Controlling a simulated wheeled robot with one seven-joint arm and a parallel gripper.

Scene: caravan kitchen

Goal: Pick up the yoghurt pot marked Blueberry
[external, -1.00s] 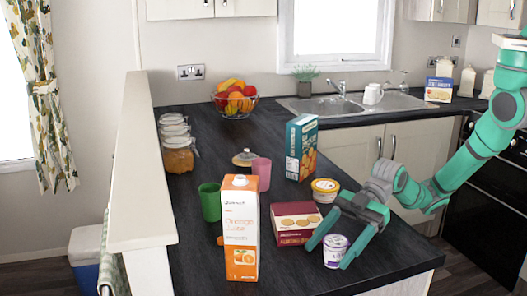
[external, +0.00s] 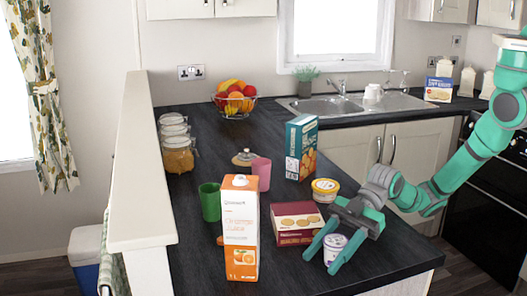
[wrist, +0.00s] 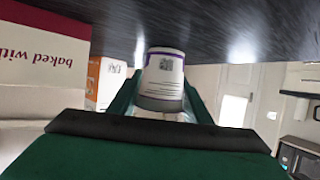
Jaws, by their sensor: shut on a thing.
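A small white yoghurt pot with purple print (external: 334,249) stands at the right front of the dark counter. It also shows in the wrist view (wrist: 163,78), where a printed code and small text face the camera. I cannot read a flavour name on it. My gripper (external: 320,265) is shut on the pot, with one green finger on each side. The fingers hide parts of its sides. I cannot tell whether its base is clear of the counter. A second tub with a yellow-rimmed lid (external: 325,187) stands behind, near the gripper's wrist.
A dark red biscuit box (external: 297,232) stands close left of my gripper. An orange juice carton (external: 240,225), green cup (external: 210,203), pink cup (external: 261,172) and teal box (external: 301,150) stand farther left and back. The counter's front right (external: 385,268) is clear.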

